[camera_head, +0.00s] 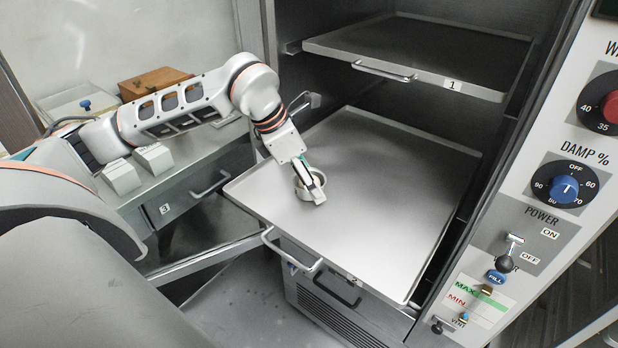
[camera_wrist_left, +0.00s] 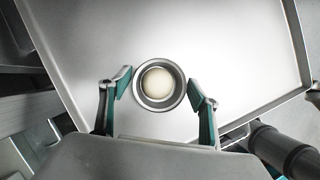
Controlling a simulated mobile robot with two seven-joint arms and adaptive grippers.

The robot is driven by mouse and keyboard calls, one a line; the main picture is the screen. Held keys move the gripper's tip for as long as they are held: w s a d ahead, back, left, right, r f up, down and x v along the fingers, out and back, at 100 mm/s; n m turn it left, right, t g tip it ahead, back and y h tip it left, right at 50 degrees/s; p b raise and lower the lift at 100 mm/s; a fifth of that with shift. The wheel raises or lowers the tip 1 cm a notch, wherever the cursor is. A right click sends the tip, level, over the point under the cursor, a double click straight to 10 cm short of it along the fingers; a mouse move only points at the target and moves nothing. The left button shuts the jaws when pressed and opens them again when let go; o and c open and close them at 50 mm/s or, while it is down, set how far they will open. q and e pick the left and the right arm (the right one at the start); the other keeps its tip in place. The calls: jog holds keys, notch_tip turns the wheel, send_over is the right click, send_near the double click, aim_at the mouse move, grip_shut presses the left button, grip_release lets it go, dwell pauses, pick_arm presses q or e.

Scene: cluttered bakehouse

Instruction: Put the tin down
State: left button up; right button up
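The tin (camera_head: 300,191) is a small round metal cup at the left-middle of the pulled-out tray 2 (camera_head: 385,205). In the left wrist view the tin (camera_wrist_left: 138,98) shows from above, upright, with a pale round dough ball (camera_wrist_left: 158,82) inside. My left gripper (camera_head: 312,187) reaches down over the tray at the tin. My right gripper is not in view.
Tray 1 (camera_head: 420,47) sits on the rack above tray 2. To the left, a counter carries two white blocks (camera_head: 121,177), a wooden box (camera_head: 152,82) and a clear container with a blue knob (camera_head: 70,105). A control panel (camera_head: 545,215) stands right. Most of tray 2 is bare.

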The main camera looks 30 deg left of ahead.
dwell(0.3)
pick_arm(q)
jog(key=v, duration=1.2)
jog(key=shift+r, duration=0.2)
